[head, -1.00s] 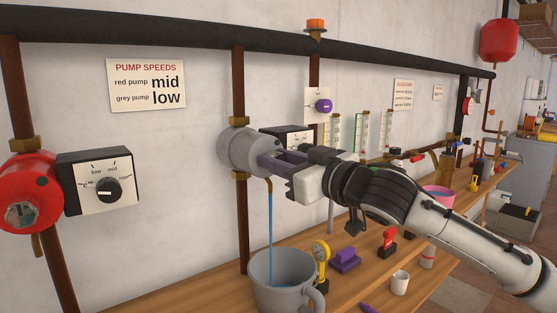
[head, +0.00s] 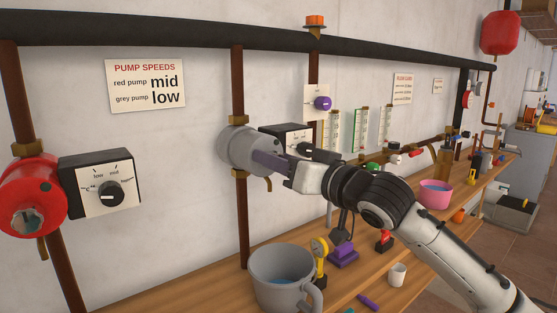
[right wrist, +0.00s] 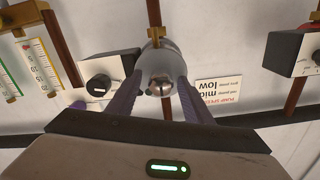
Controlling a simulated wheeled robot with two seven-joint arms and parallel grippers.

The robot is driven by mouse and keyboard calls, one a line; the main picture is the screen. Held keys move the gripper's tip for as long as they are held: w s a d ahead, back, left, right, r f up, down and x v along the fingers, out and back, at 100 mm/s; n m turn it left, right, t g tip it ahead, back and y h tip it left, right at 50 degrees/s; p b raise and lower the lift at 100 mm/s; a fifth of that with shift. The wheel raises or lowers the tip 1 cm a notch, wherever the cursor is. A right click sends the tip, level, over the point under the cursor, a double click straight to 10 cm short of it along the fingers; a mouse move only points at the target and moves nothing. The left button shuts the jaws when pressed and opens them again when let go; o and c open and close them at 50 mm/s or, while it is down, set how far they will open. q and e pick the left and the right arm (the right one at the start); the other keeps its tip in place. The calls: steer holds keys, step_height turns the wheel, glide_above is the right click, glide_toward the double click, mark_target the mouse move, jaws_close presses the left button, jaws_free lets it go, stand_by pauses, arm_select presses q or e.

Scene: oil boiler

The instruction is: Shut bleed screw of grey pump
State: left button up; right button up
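The grey pump (head: 236,148) sits on a brown vertical pipe; it also shows in the right wrist view (right wrist: 158,62). Its bleed screw (right wrist: 160,86) faces my right wrist camera and is hidden behind the fingers in the head view. My right gripper (head: 270,162) is at the front of the pump; in the wrist view its purple fingers (right wrist: 159,90) stand apart on either side of the screw, with gaps showing. No stream falls from the pump's brass spout (head: 268,184). The grey bucket (head: 258,280) below holds blue liquid. My left gripper is not in view.
A red pump (head: 30,195) with a dial box (head: 100,183) is at the left. The grey pump's dial box (head: 291,137) is just right of it. The wooden bench (head: 215,292) holds a yellow gauge (head: 320,248), purple pieces and a white cup (head: 397,274).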

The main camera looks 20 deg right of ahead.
steer(key=shift+s, duration=0.1)
arm_select(q)
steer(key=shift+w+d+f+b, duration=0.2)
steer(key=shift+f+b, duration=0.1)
steer(key=shift+b, duration=0.4)
arm_select(e)
steer(key=v, duration=1)
